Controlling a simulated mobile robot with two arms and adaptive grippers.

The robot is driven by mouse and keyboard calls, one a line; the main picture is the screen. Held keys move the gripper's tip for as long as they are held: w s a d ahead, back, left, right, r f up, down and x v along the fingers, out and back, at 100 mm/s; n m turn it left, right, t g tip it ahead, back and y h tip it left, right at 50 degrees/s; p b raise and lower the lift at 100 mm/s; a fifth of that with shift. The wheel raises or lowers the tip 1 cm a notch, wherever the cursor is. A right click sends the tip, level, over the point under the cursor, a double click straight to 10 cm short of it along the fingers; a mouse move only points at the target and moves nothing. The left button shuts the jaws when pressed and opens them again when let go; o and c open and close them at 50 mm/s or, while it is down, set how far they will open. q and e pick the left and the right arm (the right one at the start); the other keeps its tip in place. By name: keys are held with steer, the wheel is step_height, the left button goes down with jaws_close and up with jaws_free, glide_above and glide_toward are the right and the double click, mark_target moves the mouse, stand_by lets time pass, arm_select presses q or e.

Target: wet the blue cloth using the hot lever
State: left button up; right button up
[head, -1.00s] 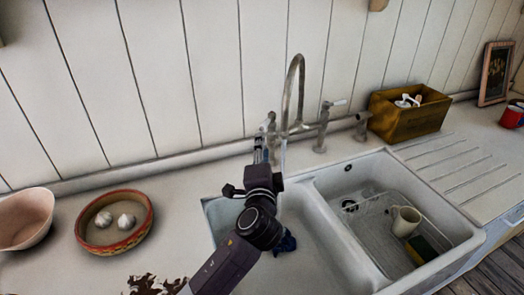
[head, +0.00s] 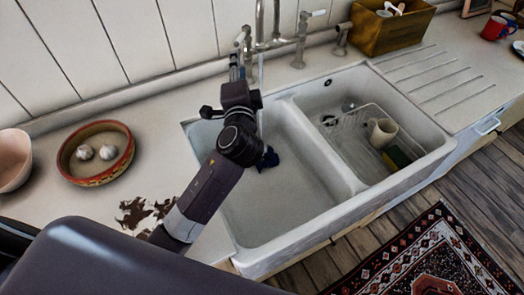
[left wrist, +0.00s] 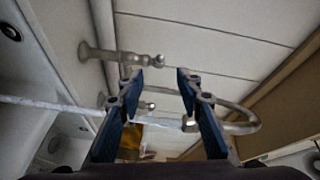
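The dark blue cloth (head: 267,158) lies crumpled in the left basin (head: 290,205), below the spout and partly behind my left arm. A thin pale stream of water (head: 261,72) falls from the tap spout (head: 260,15); it also shows in the left wrist view (left wrist: 50,104). The tap has a left lever (head: 241,38) and a right lever (head: 304,25). My left gripper (head: 236,60) is just in front of the left lever. In the left wrist view its blue fingers (left wrist: 162,78) are apart, with the left lever (left wrist: 130,57) just beyond them. My right gripper is out of view.
The right basin holds a wire rack with a cream mug (head: 381,132) and a sponge. A bowl of garlic (head: 105,178) and a pink bowl (head: 12,160) stand left on the counter. A wooden crate (head: 393,32) stands behind the drainboard (head: 445,75).

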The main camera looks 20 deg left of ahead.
mark_target(243, 36)
arm_select(q)
steer(key=c, duration=0.5)
steer(key=shift+d+f, duration=0.15)
steer(key=shift+d, duration=0.1)
steer(key=shift+c, duration=1.4)
steer(key=d+m, duration=0.1)
steer(key=d+f+m, duration=0.1)
steer(key=d+m, duration=0.1)
steer(key=w+d+m, duration=0.1)
steer(key=d, duration=0.1)
steer(key=shift+f+m+t+h, duration=0.35)
steer(key=shift+m+t+h, duration=0.05)
jaws_close()
steer(key=w+a+r, duration=0.1)
steer(key=w+a, duration=0.5)
steer(key=w, duration=0.3)
steer(key=shift+w+a, duration=0.15)
steer(key=shift+a, duration=0.25)
steer(key=shift+r+m, duration=0.1)
steer(key=shift+m, duration=0.2)
steer(key=shift+w+a, duration=0.1)
